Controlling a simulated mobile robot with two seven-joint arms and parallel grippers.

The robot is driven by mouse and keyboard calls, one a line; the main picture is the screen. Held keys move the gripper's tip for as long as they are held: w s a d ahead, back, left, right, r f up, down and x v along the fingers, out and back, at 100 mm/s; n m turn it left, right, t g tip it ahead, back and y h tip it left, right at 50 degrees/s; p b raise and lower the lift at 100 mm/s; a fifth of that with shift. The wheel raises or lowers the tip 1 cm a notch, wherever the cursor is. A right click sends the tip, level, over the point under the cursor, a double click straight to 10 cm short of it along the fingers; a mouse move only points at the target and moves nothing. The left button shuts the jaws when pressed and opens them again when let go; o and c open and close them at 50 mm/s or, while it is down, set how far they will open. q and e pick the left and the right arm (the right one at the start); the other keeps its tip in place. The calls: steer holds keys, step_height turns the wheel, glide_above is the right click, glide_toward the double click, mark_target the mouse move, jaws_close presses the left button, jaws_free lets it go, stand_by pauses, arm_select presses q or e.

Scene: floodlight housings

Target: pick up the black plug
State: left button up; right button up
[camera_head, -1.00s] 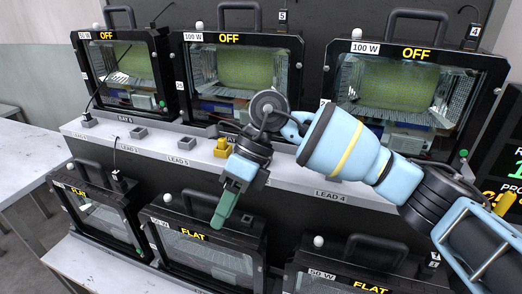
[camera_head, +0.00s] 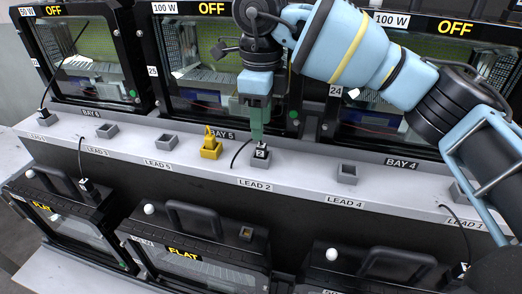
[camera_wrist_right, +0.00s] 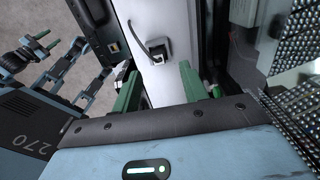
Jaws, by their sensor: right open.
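A black plug (camera_head: 261,152) with a white "2" label sits in the socket at LEAD 2 on the grey ledge, with a dark cable curving from it. It also shows in the right wrist view (camera_wrist_right: 157,47). My right gripper (camera_head: 257,131) points down just above this plug, its green fingers close to it. In the right wrist view the two green fingers are spread apart with nothing between them, and the plug lies beyond their tips. My left gripper (camera_wrist_right: 38,45) shows small at the left of that view; its opening is unclear.
Floodlight housings stand behind, marked OFF, and below, marked FLAT. Another black plug (camera_head: 86,184) sits on a lower housing at left.

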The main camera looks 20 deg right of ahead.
mark_target(262, 145)
steer(key=shift+f, duration=0.15)
steer(key=shift+s+f, duration=0.1)
steer(key=shift+f, duration=0.5)
step_height(262, 145, down, 4)
steer(key=shift+r, duration=0.1)
steer(key=shift+c, duration=0.8)
steer(key=c, duration=0.5)
arm_select(q)
steer(key=shift+w+r, duration=0.4)
arm_select(e)
jaws_close()
arm_select(q)
steer(key=shift+w, duration=0.1)
